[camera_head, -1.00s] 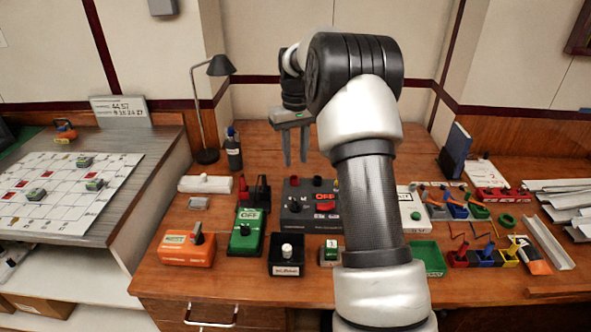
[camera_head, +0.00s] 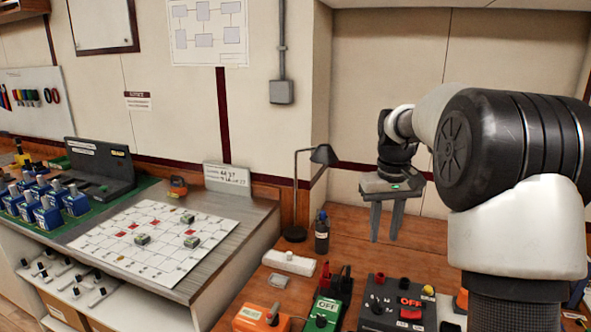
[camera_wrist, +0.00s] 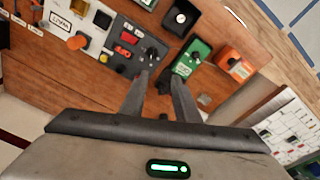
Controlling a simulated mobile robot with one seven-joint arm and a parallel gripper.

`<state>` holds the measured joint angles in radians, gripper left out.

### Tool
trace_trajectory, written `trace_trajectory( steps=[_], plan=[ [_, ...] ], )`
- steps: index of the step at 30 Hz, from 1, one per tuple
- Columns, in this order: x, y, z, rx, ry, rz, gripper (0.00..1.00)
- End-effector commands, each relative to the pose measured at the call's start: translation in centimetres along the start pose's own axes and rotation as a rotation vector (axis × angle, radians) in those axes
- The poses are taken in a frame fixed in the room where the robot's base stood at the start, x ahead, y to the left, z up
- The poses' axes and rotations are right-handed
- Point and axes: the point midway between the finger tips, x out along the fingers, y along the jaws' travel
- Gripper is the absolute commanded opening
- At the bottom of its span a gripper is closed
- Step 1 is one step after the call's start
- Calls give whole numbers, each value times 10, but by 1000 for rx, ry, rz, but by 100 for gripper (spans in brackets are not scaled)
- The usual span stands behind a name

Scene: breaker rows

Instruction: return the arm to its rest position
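My gripper (camera_head: 387,224) hangs fingers down over the back of the wooden bench (camera_head: 425,240), in the right half of the head view. Its two fingers are apart with nothing between them. The wrist view also shows the gripper (camera_wrist: 161,82) with the gap between its fingers empty. Beyond the fingertips there are a green OFF box (camera_wrist: 194,57) and a dark box with red parts (camera_wrist: 135,45). My forearm fills the right side of the head view and hides part of the bench.
A desk lamp (camera_head: 296,232) and a dark bottle (camera_head: 322,234) stand left of my gripper. An orange box (camera_head: 262,319) is at the bench's front. A white gridded board (camera_head: 155,238) lies on the left counter. Blue breakers (camera_head: 46,215) stand farther left.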

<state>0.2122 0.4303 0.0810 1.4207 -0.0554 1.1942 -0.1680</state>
Motion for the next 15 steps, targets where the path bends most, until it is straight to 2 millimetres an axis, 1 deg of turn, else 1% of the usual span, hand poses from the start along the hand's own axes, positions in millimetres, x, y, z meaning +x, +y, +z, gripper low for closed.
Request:
trace_trajectory(
  steps=[1, 2, 3, 5, 6, 8, 10, 11, 12, 14, 15],
  plan=[
    [-38, -11, 17, -2, 33, 10, 29],
    [-52, -17, 28, 0, 50, 14, 29],
    [-69, -24, 42, 1, 73, 18, 29],
    [-93, -35, 66, 4, 107, 24, 29],
    [-107, -42, 82, 6, 130, 26, 29],
    [-125, -51, 108, 11, 165, 28, 29],
    [-141, -61, 138, 17, 205, 27, 29],
    [-147, -65, 152, 20, 224, 25, 29],
    [-153, -71, 169, 23, 247, 22, 29],
    [-159, -78, 195, 30, 282, 16, 29],
    [-161, -82, 211, 33, 303, 11, 29]
  ],
)
